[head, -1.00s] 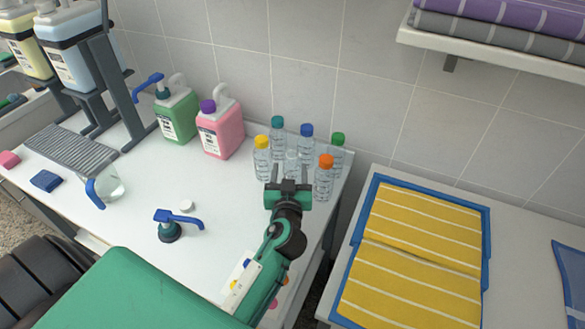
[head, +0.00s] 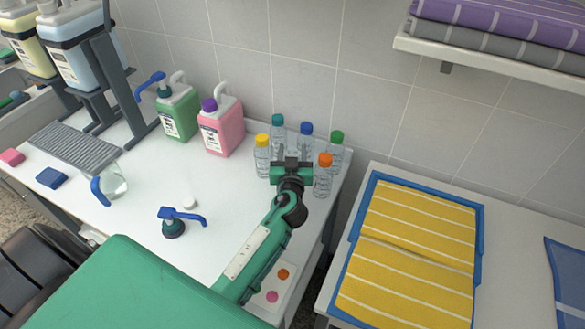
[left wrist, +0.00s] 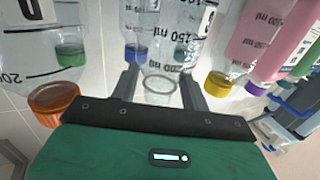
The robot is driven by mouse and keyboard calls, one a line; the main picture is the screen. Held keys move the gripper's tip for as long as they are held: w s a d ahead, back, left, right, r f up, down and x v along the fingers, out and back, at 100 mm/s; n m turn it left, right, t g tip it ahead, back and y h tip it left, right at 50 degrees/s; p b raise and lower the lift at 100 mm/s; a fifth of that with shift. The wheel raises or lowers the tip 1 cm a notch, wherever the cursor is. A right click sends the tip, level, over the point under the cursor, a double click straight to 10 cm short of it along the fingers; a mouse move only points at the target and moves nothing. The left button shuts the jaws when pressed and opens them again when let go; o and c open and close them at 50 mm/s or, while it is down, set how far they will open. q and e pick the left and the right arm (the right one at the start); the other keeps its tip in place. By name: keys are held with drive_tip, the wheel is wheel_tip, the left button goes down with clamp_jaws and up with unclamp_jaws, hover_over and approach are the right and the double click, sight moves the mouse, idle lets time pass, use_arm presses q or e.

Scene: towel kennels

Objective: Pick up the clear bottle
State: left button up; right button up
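The clear bottle (left wrist: 160,86), with a colourless cap, shows between the two fingers of my left gripper in the left wrist view. In the head view the gripper hides it almost wholly. My left gripper (head: 292,162) is open, with a finger on each side of the cap; it also shows in the left wrist view (left wrist: 160,88). I see narrow gaps and cannot tell any contact. Around it stand bottles with orange (head: 324,178), yellow (head: 262,155), teal (head: 278,130), blue (head: 306,135) and green (head: 336,148) caps. My right gripper is not in view.
Pink (head: 221,130) and green (head: 179,112) jugs stand left of the bottles by the tiled wall. A pump head (head: 175,222) and white cap (head: 189,202) lie on the white table (head: 150,185). Yellow striped towels (head: 415,240) lie on the right surface.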

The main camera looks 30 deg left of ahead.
use_arm(q)
clamp_jaws()
